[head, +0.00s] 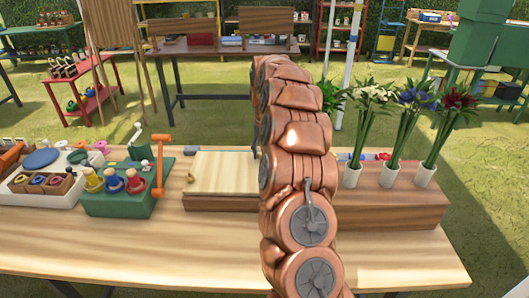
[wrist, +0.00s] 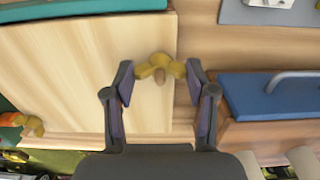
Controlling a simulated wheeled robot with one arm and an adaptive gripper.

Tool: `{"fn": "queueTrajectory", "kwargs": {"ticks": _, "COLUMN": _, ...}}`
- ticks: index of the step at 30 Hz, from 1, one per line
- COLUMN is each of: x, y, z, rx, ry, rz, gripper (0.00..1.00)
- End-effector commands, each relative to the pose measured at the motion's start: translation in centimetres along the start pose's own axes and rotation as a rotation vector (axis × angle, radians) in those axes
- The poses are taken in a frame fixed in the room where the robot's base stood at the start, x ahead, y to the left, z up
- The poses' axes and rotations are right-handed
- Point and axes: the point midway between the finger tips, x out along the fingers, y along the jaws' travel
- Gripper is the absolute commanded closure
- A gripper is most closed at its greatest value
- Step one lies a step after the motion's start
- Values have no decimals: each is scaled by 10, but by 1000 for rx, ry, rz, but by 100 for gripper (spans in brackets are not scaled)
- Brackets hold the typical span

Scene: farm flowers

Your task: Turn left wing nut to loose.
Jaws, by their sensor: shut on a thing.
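A flower press with a pale wooden board (head: 222,170) stands on the table, left of my arm in the head view. In the wrist view, my gripper (wrist: 160,72) is around a yellow wing nut (wrist: 160,66) at the right edge of the board (wrist: 75,60), its fingers shut on the two wings. A second yellow wing nut (wrist: 33,126) sits at the board's left edge, apart from the gripper; it shows small in the head view (head: 190,178). My arm hides the gripper and the held nut in the head view.
A green box with coloured knobs and an orange crank (head: 158,165) stands left of the press. Right of it is a wooden box (head: 385,205) with several vases of flowers. A blue lid with a grey handle (wrist: 275,97) is close right of my gripper. The table front (head: 150,245) is clear.

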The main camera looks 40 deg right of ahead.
Motion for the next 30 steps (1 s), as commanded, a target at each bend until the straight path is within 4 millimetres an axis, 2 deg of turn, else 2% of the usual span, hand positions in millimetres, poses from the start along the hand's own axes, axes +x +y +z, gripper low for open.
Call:
{"fn": "queueTrajectory", "kwargs": {"ticks": 9, "x": -2, "y": 2, "z": 2, "rx": -2, "ry": -10, "rz": 2, "gripper": 79}}
{"fn": "queueTrajectory", "kwargs": {"ticks": 10, "x": -2, "y": 2, "z": 2, "rx": -2, "ry": -10, "rz": 2, "gripper": 41}}
{"fn": "queueTrajectory", "kwargs": {"ticks": 16, "x": -1, "y": 0, "z": 1, "rx": -1, "ry": -5, "rz": 1, "gripper": 20}}
{"fn": "queueTrajectory", "kwargs": {"ticks": 26, "x": -1, "y": 0, "z": 1, "rx": 0, "ry": -2, "rz": 1, "gripper": 19}}
{"fn": "queueTrajectory", "kwargs": {"ticks": 30, "x": -10, "y": 0, "z": 1, "rx": 1, "ry": -4, "rz": 1, "gripper": 19}}
